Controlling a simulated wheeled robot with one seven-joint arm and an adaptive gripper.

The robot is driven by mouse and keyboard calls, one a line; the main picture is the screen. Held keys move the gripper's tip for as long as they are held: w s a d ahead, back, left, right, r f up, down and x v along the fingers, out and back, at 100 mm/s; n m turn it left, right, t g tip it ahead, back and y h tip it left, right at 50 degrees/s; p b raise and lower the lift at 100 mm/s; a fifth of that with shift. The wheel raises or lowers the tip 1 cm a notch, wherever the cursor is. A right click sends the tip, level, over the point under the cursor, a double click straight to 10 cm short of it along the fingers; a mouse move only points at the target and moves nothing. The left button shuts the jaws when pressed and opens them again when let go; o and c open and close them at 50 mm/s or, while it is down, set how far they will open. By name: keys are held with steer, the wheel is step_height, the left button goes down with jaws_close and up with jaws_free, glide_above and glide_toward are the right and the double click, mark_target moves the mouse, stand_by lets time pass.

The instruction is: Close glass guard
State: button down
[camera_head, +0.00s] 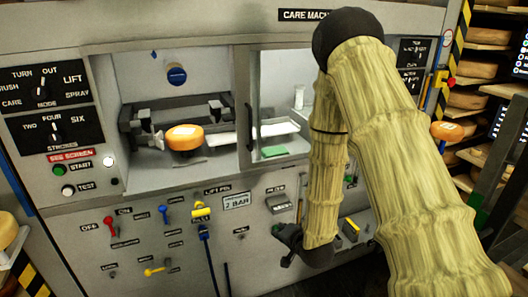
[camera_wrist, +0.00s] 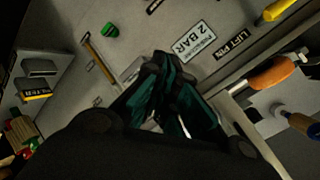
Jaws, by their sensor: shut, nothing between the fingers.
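The glass guard (camera_head: 281,80) appears as a framed pane over the right part of the care machine's opening. A slim upright handle (camera_head: 249,100) is near its left edge. The left part of the opening is uncovered and shows an orange cheese wheel (camera_head: 185,137) on a holder. My arm hides the guard's right side. My gripper (camera_head: 286,243) is low in front of the machine's lower panel, below the guard and apart from its handle. In the wrist view my gripper (camera_wrist: 165,75) is shut and empty, its dark fingers together before the panel.
The lower panel carries a 2 BAR label (camera_head: 238,201), a red lever (camera_head: 110,226), a blue lever (camera_head: 204,234) and a yellow lever (camera_head: 154,271). A green block (camera_head: 275,151) lies inside the opening. Shelves of cheese wheels (camera_head: 470,101) stand at the right.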

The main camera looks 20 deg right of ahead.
steer(key=w+d+r+m+t, duration=0.2)
steer(key=w+r, duration=0.1)
steer(key=r, duration=0.5)
steer(key=w+d+r+m+t+p, duration=0.1)
steer(key=w+d+r+m+t, duration=0.1)
steer(key=r, duration=0.5)
steer(key=w+d+r+m+t, duration=0.2)
steer(key=w+r, duration=0.1)
steer(key=r, duration=0.5)
steer(key=w+a+p, duration=0.3)
steer(key=w+p, duration=0.2)
steer(key=w, duration=0.6)
steer(key=shift+a, duration=0.4)
steer(key=shift+a, duration=0.1)
